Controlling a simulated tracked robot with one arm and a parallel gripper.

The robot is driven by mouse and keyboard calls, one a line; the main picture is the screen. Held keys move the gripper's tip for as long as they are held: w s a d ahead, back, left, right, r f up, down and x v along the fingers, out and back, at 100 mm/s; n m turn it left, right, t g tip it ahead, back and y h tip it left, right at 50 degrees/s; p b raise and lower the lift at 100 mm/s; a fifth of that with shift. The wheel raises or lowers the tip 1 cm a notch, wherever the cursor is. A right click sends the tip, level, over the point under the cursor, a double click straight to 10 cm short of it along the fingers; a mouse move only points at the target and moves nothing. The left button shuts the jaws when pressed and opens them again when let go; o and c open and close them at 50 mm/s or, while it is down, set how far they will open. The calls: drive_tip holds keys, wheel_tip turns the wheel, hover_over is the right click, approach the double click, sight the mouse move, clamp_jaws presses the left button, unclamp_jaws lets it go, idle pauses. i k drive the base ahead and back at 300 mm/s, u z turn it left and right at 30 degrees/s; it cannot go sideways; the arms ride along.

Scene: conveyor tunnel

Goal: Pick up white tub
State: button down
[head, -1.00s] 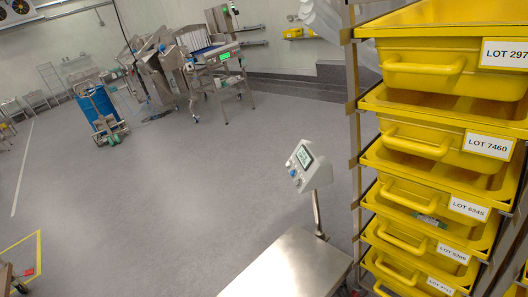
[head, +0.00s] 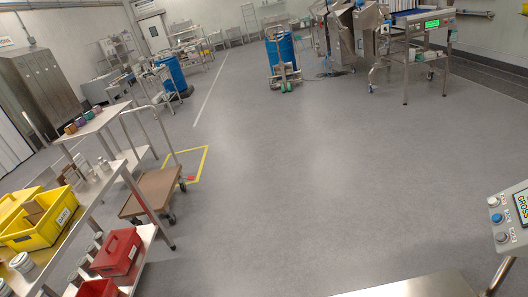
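My gripper is not in view. Several small pale round containers stand on the steel bench at the lower left, one near the front edge (head: 22,262) and others farther back (head: 104,164). They are small and tilted in the picture, and I cannot tell whether one of them is the white tub. No white tub can be made out for certain elsewhere.
The steel bench (head: 108,180) holds a yellow bin (head: 38,232), with red bins (head: 118,250) on its lower shelf. A brown flat trolley (head: 150,192) stands beside it. A scale display (head: 508,215) and steel platform (head: 410,288) are at lower right. The middle floor is open.

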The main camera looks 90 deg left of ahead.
sight(22, 263)
drive_tip(key=u, duration=1.4)
drive_tip(key=i, duration=0.15)
drive_tip(key=u, duration=2.4)
drive_tip(key=k, duration=0.5)
drive_tip(key=u, duration=0.55)
drive_tip(key=i, duration=0.5)
drive_tip(key=z, duration=0.1)
